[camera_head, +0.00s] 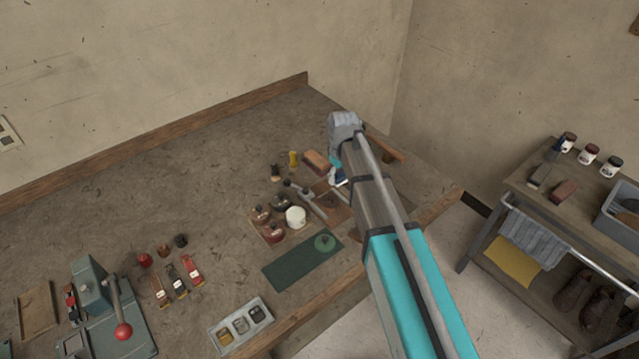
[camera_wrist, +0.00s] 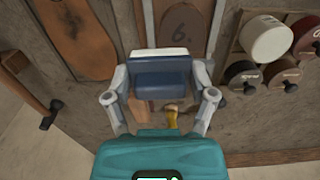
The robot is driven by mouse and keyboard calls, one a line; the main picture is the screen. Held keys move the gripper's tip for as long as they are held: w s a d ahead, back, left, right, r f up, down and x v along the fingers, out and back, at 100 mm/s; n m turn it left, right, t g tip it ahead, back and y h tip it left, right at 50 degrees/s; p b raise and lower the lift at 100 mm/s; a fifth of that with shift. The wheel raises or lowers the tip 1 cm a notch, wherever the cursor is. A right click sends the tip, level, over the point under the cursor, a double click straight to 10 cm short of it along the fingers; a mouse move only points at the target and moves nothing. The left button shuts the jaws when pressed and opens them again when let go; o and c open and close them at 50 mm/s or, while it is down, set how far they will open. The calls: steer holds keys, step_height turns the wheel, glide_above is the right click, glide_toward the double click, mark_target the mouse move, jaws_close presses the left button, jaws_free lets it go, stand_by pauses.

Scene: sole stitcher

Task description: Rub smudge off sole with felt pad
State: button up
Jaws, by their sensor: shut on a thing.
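My gripper (camera_wrist: 162,95) is shut on a block-shaped pad (camera_wrist: 162,82), blue on its near side with a paler grey top, which I take for the felt pad. It is held across its ends, above the bench. In the wrist view a tan-brown sole (camera_wrist: 78,42) lies on the bench at upper left, apart from the pad. A darker sole-shaped piece marked 6 (camera_wrist: 183,30) lies just beyond the pad on a board with pale metal bars. I cannot clearly make out the smudge.
A hammer (camera_wrist: 32,92) lies left of the gripper. A green mat (camera_head: 290,268) and a grey tray (camera_head: 262,305) lie nearer. A stitching machine (camera_head: 98,300) stands far left. The back-left bench is clear.

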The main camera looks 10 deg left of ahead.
steer(key=w+d+f+b, duration=0.1)
steer(key=w+d, duration=0.5)
steer(key=d, duration=0.6)
steer(key=shift+w, duration=0.35)
steer(key=shift+f, duration=0.25)
